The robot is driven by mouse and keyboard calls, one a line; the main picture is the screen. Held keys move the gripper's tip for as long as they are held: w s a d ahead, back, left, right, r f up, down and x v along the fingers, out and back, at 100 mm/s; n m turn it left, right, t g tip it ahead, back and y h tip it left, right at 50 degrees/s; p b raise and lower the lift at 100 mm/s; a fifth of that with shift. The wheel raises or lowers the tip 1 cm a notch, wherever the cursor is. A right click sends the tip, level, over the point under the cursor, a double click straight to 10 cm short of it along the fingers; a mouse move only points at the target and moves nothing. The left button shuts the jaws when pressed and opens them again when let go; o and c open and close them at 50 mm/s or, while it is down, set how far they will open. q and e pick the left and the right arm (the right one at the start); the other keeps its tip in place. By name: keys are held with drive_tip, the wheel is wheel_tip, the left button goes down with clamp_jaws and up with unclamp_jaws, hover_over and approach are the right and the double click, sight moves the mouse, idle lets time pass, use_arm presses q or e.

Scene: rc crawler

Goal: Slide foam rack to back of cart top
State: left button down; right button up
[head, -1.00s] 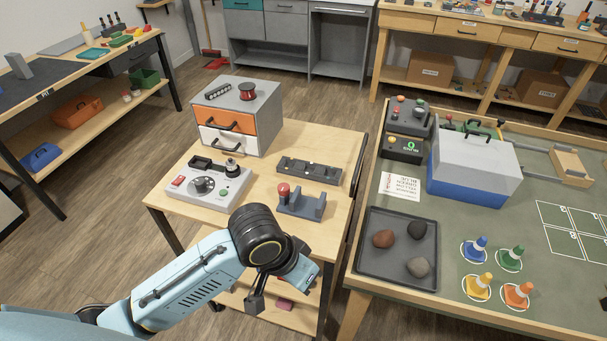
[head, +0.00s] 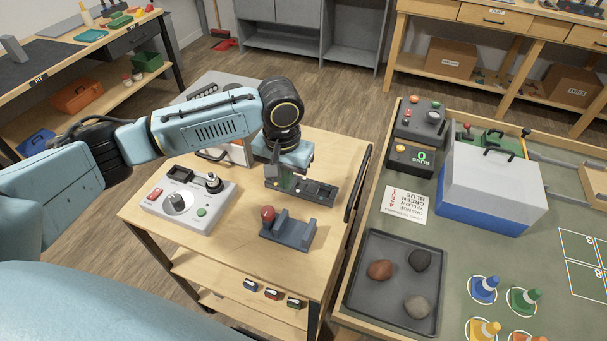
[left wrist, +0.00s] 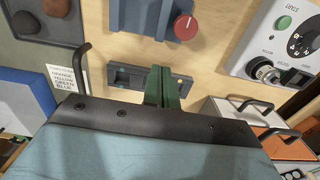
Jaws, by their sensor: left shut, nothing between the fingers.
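The foam rack (head: 318,192), a long dark grey block with slots, lies on the wooden cart top (head: 340,160), behind a grey stand with a red knob (head: 288,232). My left gripper (head: 281,172) points down at the rack's left part and hides some of it. In the left wrist view its green fingers (left wrist: 163,90) are together and empty, overlapping the rack (left wrist: 126,74). I cannot tell whether they touch it. My right gripper is not in view.
A grey control box (head: 190,205) sits on the cart's left. The drawer unit (head: 238,152) behind it is mostly hidden by my left arm. A black handle (head: 358,185) runs along the cart's right edge. The green-topped table with a tray (head: 375,300) stands to the right.

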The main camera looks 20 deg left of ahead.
sight(293, 201)
use_arm(q)
drive_tip(key=f+b, duration=0.1)
drive_tip(key=f, duration=0.5)
drive_tip(key=shift+s+f, duration=0.2)
wheel_tip(293, 201, down, 4)
drive_tip(key=shift+w+r, duration=0.1)
drive_tip(key=w+b, duration=0.1)
drive_tip(key=w, duration=0.2)
drive_tip(key=shift+w+a+r, duration=0.1)
drive_tip(key=shift+r, duration=0.05)
drive_tip(key=shift+w, duration=0.4)
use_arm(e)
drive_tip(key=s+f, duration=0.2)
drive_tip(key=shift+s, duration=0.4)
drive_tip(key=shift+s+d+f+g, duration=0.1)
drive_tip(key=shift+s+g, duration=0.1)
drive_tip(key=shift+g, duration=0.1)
use_arm(q)
drive_tip(key=shift+w+a+r, duration=0.1)
